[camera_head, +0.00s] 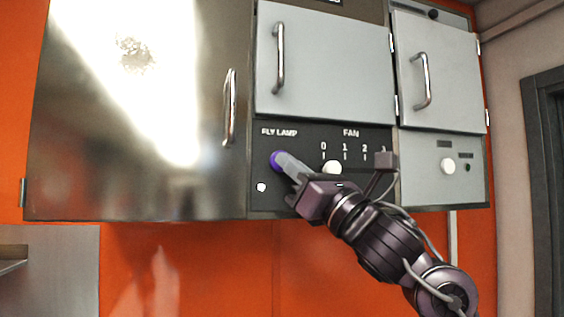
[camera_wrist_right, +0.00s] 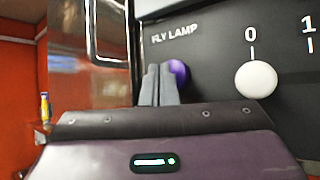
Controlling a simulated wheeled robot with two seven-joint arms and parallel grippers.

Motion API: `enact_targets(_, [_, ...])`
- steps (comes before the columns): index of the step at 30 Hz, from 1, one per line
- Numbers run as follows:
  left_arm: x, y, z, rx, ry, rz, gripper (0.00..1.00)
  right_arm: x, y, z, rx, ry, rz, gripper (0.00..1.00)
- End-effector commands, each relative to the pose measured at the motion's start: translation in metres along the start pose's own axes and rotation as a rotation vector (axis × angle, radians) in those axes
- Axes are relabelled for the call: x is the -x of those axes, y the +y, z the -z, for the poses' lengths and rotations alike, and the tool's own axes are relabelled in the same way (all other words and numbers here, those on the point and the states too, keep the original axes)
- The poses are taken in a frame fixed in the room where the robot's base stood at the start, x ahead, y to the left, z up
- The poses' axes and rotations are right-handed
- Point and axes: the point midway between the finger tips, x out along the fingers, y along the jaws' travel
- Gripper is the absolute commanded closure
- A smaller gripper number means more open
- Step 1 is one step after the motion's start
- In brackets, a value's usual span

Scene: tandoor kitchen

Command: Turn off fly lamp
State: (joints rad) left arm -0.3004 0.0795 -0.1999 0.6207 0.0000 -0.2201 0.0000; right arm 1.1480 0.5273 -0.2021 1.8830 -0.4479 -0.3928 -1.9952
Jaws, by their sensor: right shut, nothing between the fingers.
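The fly lamp control is a round purple button (camera_head: 275,159) under the "FLY LAMP" label on the black control panel (camera_head: 300,199). It also shows in the right wrist view (camera_wrist_right: 181,72), partly hidden behind my fingers. My right gripper (camera_head: 284,164) is shut and empty, with its fingertips at the button's right side in the head view. In the right wrist view the fingertips (camera_wrist_right: 160,70) overlap the button's left side. I cannot tell whether they touch it. My left gripper is not in view.
A white fan knob (camera_head: 332,167) sits right of my fingers, under the numbers; it also shows in the wrist view (camera_wrist_right: 256,80). A small white light (camera_head: 261,187) is below the button. A steel cabinet door (camera_head: 150,150) is at left.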

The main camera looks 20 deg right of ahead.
Motion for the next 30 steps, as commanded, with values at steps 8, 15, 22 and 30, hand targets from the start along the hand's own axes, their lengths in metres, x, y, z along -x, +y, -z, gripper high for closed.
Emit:
enact_targets(8, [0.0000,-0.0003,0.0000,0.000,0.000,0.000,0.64,0.0000,0.0000,0.0000,0.000,0.000,0.000,1.00])
enact_targets(15, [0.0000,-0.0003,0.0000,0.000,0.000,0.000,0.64,0.0000,0.0000,0.0000,0.000,0.000,0.000,1.00])
enact_targets(22, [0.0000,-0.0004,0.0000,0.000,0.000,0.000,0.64,-0.0034,-0.0025,0.0023,0.001,0.001,0.001,1.00])
enact_targets(30, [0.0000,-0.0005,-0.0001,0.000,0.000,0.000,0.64,-0.0064,-0.0045,0.0040,0.000,-0.001,0.000,1.00])
